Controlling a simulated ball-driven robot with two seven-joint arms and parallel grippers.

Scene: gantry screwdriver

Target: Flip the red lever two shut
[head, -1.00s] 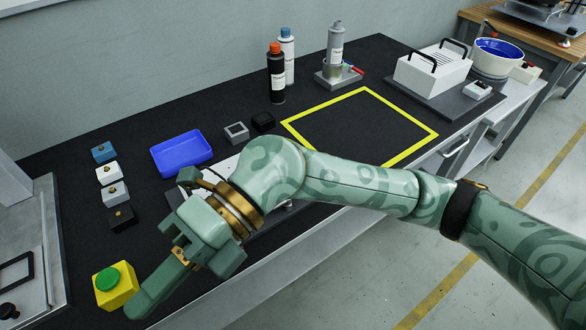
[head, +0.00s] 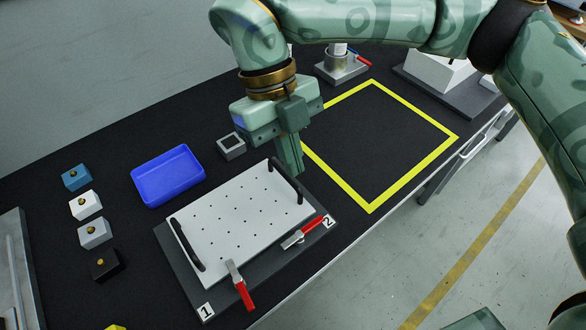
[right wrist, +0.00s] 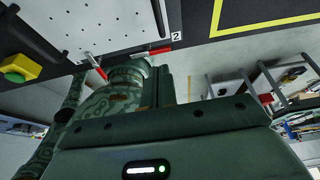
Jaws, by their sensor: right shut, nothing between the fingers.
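Lever two (head: 313,225) has a red handle on a silver clamp at the plate's front right corner, beside the label 2. Its handle points to the right, along the fixture edge; it also shows in the right wrist view (right wrist: 160,50). Lever one (head: 245,298), also red-handled, sits at the front left near the label 1, its handle pointing toward the front edge. The white perforated plate (head: 235,222) with two black handles lies on a grey base. My right gripper (head: 291,172) is shut and empty, pointing down above the plate's back right handle, apart from lever two. My left gripper is not visible.
A blue tray (head: 167,175) and several small button boxes stand to the left. A small grey box (head: 231,146) is behind the plate. A yellow-framed area (head: 410,180) to the right is clear. The black bench ends just in front of the levers.

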